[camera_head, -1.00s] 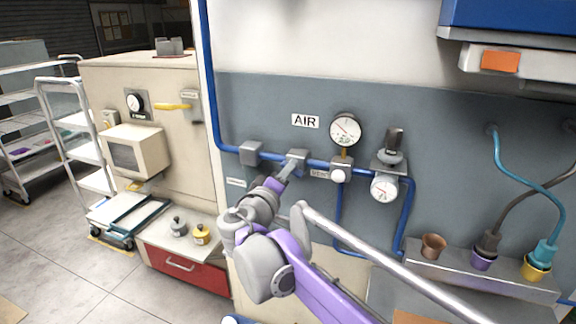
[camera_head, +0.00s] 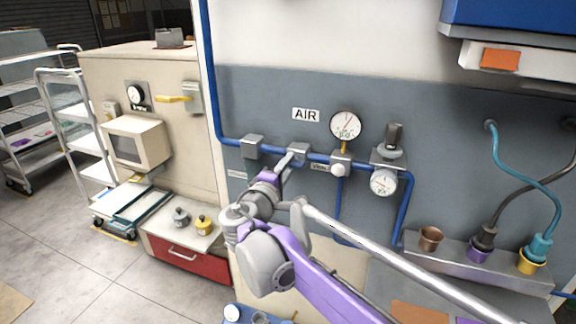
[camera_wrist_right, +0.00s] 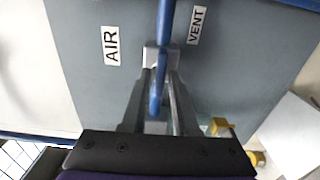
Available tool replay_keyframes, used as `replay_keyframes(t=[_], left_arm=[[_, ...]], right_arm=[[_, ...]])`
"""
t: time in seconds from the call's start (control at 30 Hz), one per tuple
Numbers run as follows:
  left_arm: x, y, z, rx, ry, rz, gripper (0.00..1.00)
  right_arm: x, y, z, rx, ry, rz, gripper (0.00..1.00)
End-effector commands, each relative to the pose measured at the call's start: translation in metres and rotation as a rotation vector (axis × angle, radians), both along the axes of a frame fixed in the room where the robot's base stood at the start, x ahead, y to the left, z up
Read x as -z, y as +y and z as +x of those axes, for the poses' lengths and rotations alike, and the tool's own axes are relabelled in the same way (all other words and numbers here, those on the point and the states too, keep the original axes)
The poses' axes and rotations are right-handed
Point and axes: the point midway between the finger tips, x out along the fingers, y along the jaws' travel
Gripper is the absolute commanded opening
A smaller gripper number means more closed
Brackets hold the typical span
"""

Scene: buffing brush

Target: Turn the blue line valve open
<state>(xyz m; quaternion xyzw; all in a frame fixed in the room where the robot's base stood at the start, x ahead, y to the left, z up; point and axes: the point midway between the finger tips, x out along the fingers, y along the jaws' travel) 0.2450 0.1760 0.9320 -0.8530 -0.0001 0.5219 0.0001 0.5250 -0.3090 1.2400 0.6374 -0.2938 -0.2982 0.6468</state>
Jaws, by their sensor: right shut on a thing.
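The blue line (camera_head: 225,141) runs across the grey wall panel under the AIR label, through a valve block (camera_head: 298,150). My right gripper (camera_head: 288,161) is at this valve block, shut on its handle; the fingers cover most of the handle. In the right wrist view, my right gripper (camera_wrist_right: 160,82) has a finger on each side of a blue bar (camera_wrist_right: 157,95), in front of the grey valve block (camera_wrist_right: 152,56). I cannot tell there whether this bar is handle or pipe. The round gauge (camera_head: 345,125) stands above the line, its needle pointing up and right. My left gripper is out of view.
A second grey block (camera_head: 252,147) sits left of the valve. A regulator (camera_head: 388,157) with a lower gauge (camera_head: 383,182) is to the right. A shelf with cups (camera_head: 480,275) juts out at lower right. A red drawer (camera_head: 187,258) stands at lower left.

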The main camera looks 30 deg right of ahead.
Motion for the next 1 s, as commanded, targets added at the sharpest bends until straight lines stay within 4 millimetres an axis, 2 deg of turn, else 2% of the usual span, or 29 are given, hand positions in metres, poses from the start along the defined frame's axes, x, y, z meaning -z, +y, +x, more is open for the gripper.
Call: replay_keyframes(t=[0.3,0.33,0.4,0.77,1.0], left_arm=[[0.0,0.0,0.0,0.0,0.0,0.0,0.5],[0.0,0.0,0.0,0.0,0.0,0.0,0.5],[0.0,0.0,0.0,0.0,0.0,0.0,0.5],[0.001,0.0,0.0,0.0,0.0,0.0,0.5],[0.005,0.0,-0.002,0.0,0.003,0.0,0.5]], right_arm=[[0.0,0.0,0.0,0.0,0.001,-0.002,0.0],[0.0,0.0,0.0,0.0,0.001,-0.002,0.33],[0.0,0.0,0.0,0.0,0.0,-0.001,0.44],[0.0,0.004,-0.003,-0.002,0.0,0.0,0.44],[0.001,0.036,-0.029,-0.006,0.001,0.001,0.44]])
